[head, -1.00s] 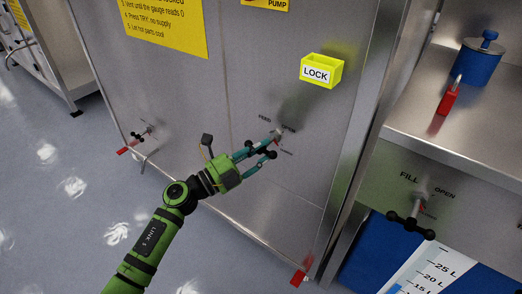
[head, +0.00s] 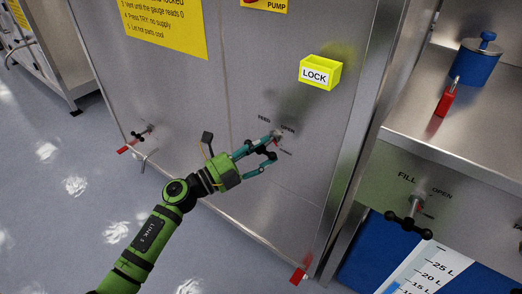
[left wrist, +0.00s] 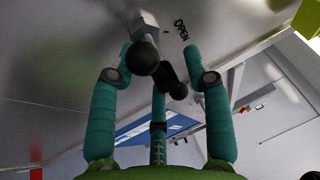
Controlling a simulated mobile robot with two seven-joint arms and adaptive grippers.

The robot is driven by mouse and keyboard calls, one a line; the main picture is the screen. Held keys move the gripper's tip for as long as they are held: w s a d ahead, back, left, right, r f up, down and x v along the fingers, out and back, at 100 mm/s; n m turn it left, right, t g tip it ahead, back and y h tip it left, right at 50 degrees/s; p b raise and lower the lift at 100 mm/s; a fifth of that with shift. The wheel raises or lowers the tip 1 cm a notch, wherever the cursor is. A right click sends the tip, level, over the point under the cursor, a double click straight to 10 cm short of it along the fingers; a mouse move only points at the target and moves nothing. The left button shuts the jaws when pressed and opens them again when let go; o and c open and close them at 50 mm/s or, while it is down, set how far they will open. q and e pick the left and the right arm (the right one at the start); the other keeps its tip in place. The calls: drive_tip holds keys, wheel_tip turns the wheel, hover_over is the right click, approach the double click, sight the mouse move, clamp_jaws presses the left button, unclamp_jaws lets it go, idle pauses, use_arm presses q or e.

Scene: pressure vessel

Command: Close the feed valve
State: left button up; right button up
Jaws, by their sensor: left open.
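The feed valve (head: 275,138) is on the steel panel, beside small FEED and OPEN labels. My left gripper (head: 268,149) is at the valve handle, with its fingers partly covering it in the head view. In the left wrist view my left gripper (left wrist: 162,62) is open. The valve handle, with black ball ends (left wrist: 142,58), lies between its teal fingers. I cannot tell whether a finger touches it. My right gripper is in neither view.
A yellow LOCK box (head: 320,72) is on the panel above the valve. To the right are a FILL valve (head: 410,218), a red padlock (head: 446,100) and a blue lidded pot (head: 476,62). The floor at left is clear.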

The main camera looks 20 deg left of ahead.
use_arm(q)
drive_tip(key=v, duration=1.2)
drive_tip(key=shift+r, duration=0.15)
